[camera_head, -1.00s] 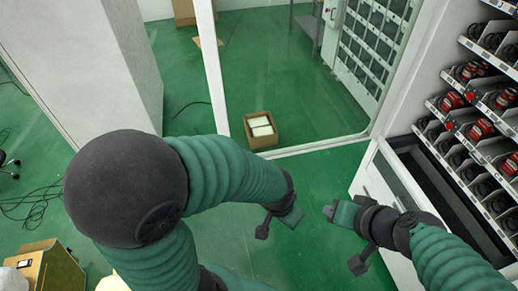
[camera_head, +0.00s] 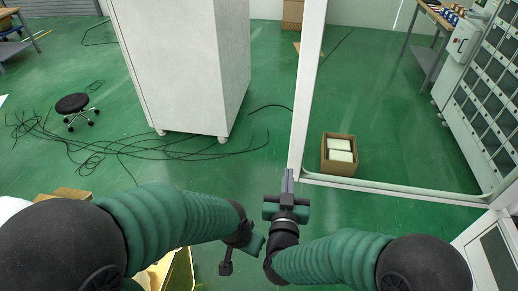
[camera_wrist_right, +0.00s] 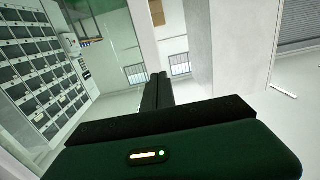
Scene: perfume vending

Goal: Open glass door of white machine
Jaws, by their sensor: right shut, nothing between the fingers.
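The glass door stands swung out from the white machine (camera_head: 487,252), whose corner shows at the right edge of the head view. Its white frame (camera_head: 308,85) has a free upright edge at the middle and a bottom rail running right toward the machine. My right gripper (camera_head: 287,182) is shut and empty, at the lower corner of that free edge; whether it touches the frame I cannot tell. In the right wrist view its fingers (camera_wrist_right: 158,92) are together beside a white upright (camera_wrist_right: 147,35). My left gripper (camera_head: 238,256) hangs left of the right one, its fingers unclear.
A tall white cabinet (camera_head: 180,70) stands to the left. A cardboard box (camera_head: 339,155) lies on the green floor behind the glass. Black cables (camera_head: 150,150) and a stool (camera_head: 72,104) are further left. A locker-like cabinet (camera_head: 485,95) stands at the right.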

